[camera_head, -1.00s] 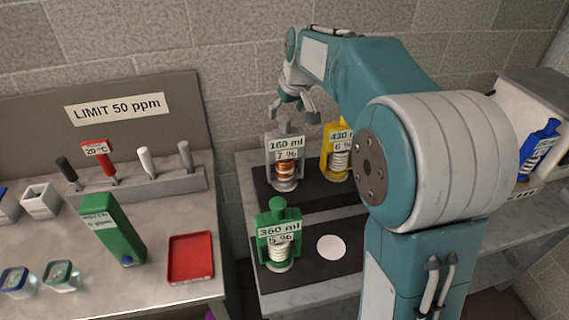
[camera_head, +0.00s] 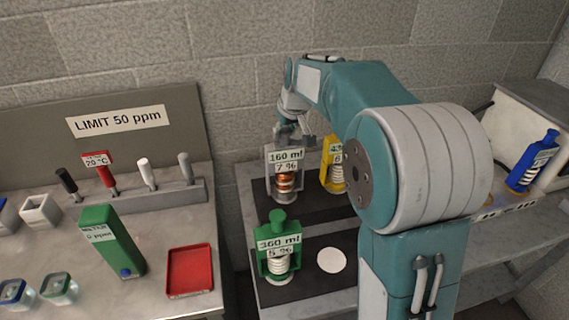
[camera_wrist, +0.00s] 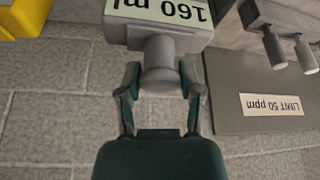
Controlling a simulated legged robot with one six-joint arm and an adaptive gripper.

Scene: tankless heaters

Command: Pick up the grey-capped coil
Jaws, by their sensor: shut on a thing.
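The grey-capped coil (camera_head: 286,180) stands upright on the rear dark mat, with a copper-coloured winding and a label reading 160 ml, 7 %. My gripper (camera_head: 291,135) is at its top from above. In the wrist view my gripper (camera_wrist: 160,85) has one finger on each side of the grey knob (camera_wrist: 161,62) of the cap and is shut on it. The coil's label (camera_wrist: 158,10) shows upside down there. The coil's base looks level with the mat; I cannot tell whether it is lifted.
A yellow-capped coil (camera_head: 333,172) stands close to the right, partly behind my arm. A green-capped coil (camera_head: 279,248) stands in front, beside a white disc (camera_head: 331,260). A blue-capped coil (camera_head: 531,163) is at far right. A red tray (camera_head: 190,270) lies on the left bench.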

